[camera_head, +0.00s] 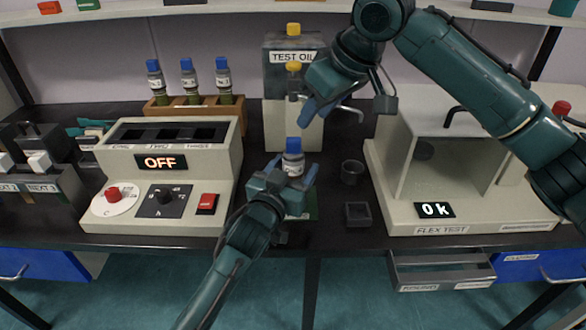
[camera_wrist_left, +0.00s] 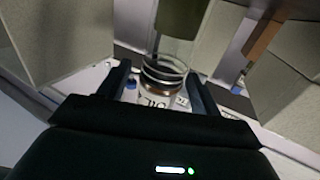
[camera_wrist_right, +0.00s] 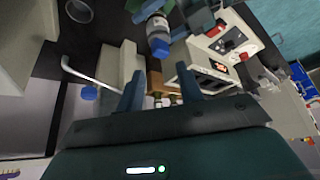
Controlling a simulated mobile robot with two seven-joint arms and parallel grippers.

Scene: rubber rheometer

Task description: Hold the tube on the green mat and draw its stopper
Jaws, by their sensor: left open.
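The tube (camera_head: 292,169), with a blue stopper (camera_head: 292,145) and a white label, stands upright over the green mat (camera_head: 312,207). My left gripper (camera_head: 288,171) is open with its fingers on either side of the tube. In the left wrist view my fingers (camera_wrist_left: 160,88) are apart, with rounded glass between them that I cannot name for sure. My right gripper (camera_head: 302,103) is above and behind the stopper, apart from it. In the right wrist view its fingers (camera_wrist_right: 162,90) are spread and empty, and the blue stopper (camera_wrist_right: 159,47) shows beyond them.
The TEST OIL tank (camera_head: 292,70) stands behind the tube. A rack (camera_head: 195,104) with three blue-capped tubes is behind the OFF machine (camera_head: 160,162). A dark cup (camera_head: 352,171) and small square tray (camera_head: 357,215) lie to the right, before the FLEX TEST machine (camera_head: 440,228).

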